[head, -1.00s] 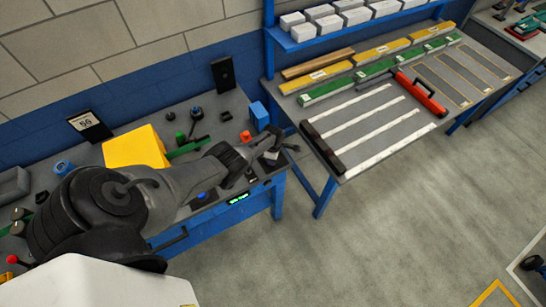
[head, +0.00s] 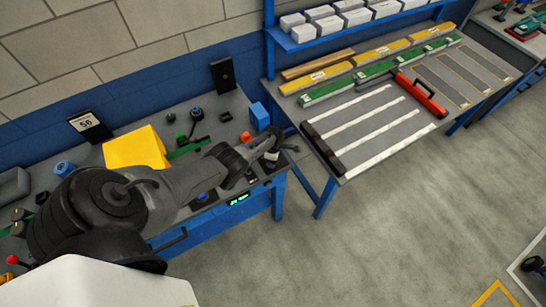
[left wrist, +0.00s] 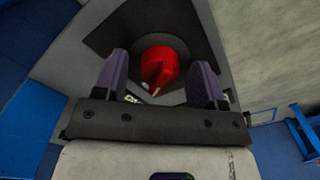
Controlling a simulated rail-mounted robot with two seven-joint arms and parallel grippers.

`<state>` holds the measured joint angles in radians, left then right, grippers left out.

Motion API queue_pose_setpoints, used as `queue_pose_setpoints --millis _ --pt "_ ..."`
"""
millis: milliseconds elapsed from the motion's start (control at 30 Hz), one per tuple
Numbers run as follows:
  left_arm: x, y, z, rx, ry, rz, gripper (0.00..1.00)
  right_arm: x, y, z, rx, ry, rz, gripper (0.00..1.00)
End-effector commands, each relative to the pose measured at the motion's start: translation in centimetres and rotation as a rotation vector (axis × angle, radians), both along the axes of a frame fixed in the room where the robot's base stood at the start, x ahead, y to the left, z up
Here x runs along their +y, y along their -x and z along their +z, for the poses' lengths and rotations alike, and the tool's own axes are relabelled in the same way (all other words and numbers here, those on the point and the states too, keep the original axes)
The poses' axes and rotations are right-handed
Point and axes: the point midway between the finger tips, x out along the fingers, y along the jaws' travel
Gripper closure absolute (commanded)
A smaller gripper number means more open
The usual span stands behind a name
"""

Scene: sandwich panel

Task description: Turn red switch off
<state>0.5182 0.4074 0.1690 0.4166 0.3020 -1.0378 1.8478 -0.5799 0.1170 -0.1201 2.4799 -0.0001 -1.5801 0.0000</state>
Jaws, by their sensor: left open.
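The red switch (left wrist: 158,66) shows in the left wrist view as a red rotary knob with a raised grip, on a dark plate. My left gripper (left wrist: 160,72) is open, with one finger on each side of the knob. Gaps show between the fingers and the knob, and I cannot tell how far above it the fingertips are. In the head view my left gripper (head: 284,149) is over the right end of the workbench (head: 237,111), and I cannot make out the red switch there. My right gripper is not in view.
A second table (head: 352,158) with strips and a red-handled tool (head: 421,94) stands to the right. The floor in front is clear.

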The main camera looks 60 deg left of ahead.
Motion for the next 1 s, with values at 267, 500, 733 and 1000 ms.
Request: queue_pose_setpoints --millis 267,500,733,1000 --pt "0.0 0.0 2.8 -0.001 -0.001 0.000 0.36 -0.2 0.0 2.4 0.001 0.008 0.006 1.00" --pt "0.0 0.0 7.4 -0.001 -0.001 -0.002 0.36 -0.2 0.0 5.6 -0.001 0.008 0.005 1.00" --pt "0.0 0.0 11.0 -0.001 0.000 -0.001 0.36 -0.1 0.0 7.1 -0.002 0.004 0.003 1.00" --pt "0.0 0.0 13.3 -0.001 0.000 0.000 0.36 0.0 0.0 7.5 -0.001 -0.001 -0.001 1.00"
